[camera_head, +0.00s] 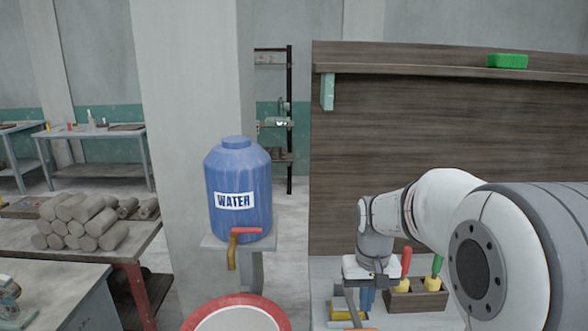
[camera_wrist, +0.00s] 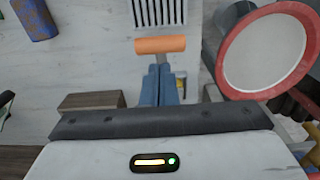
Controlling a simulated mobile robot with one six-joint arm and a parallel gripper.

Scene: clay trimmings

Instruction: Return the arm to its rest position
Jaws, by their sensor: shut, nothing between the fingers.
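My gripper (camera_head: 367,298) hangs at the end of my white and grey arm, over the workbench (camera_head: 320,290) on the right in the head view. In the wrist view, the blue fingers of my gripper (camera_wrist: 163,84) are together with nothing between them. An orange cylindrical handle (camera_wrist: 160,45) shows just past the fingertips; I cannot tell its distance from them. Part of my arm hides the right side of the bench in the head view.
A red-rimmed round disc or basin (camera_head: 237,318) stands left of my gripper; it also shows in the wrist view (camera_wrist: 266,52). A wooden holder (camera_head: 412,301) with coloured-handled tools is just right of my gripper. A blue water container (camera_head: 238,185) stands behind, left. A wooden back panel (camera_head: 400,140) rises behind my arm.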

